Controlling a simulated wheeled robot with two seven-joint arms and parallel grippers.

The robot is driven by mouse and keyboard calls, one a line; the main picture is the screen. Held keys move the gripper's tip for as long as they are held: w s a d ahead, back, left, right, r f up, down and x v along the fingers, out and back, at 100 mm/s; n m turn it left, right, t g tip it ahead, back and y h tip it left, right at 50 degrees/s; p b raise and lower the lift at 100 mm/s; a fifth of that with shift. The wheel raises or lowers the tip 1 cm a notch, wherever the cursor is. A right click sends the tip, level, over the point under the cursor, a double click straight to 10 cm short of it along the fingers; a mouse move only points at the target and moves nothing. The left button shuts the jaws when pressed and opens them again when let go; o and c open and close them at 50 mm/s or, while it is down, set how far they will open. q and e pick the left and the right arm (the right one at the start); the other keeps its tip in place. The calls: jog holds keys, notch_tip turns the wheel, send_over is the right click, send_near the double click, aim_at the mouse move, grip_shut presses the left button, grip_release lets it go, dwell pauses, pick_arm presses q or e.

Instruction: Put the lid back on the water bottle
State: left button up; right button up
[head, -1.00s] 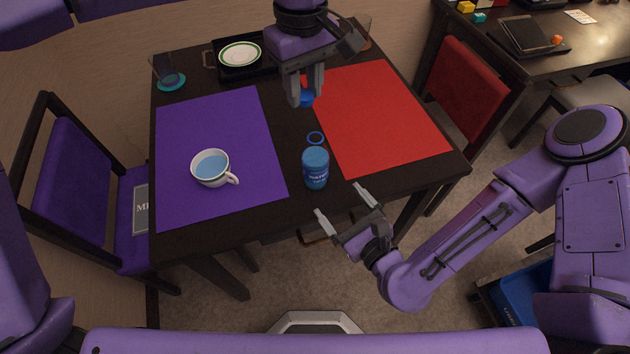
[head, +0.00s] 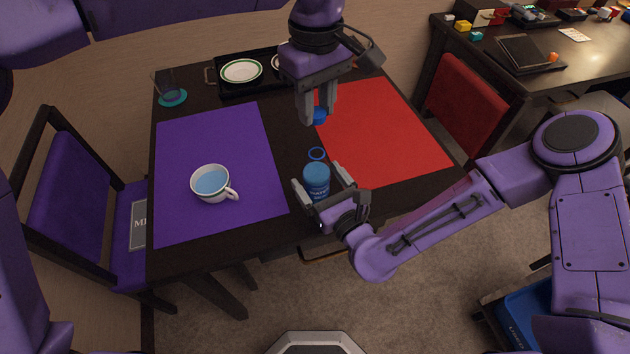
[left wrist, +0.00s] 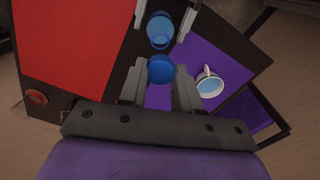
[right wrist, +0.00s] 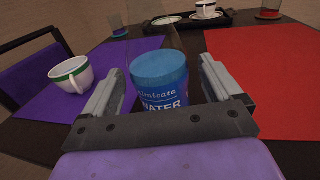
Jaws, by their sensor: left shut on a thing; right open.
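The blue water bottle (head: 317,178) stands upright on the dark table between the two mats, and its label shows in the right wrist view (right wrist: 162,85). My right gripper (head: 318,181) is open, with one finger on each side of the bottle; I cannot tell whether they touch it. My left gripper (head: 318,117) is shut on the round blue lid (head: 319,117), above the table and farther back than the bottle. The lid also shows between the left fingers in the left wrist view (left wrist: 160,69), apart from the bottle (left wrist: 159,30).
A white cup (head: 211,183) stands on the purple mat (head: 240,135). The red mat (head: 385,130) is bare. A black tray (head: 228,92) with plates and a glass (head: 163,84) are at the back.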

jog(key=shift+x, duration=1.7)
jog(key=shift+c, duration=0.2)
jog(key=c, duration=1.5)
pick_arm(q)
send_over(317, 148)
jog(key=shift+a+f, duration=0.1)
jog(key=shift+f, duration=2.45)
pick_arm(e)
jog(key=shift+o, duration=0.2)
pick_arm(q)
jog(key=shift+f, duration=0.15)
jog(key=shift+f, duration=0.75)
jog(key=shift+f, duration=0.55)
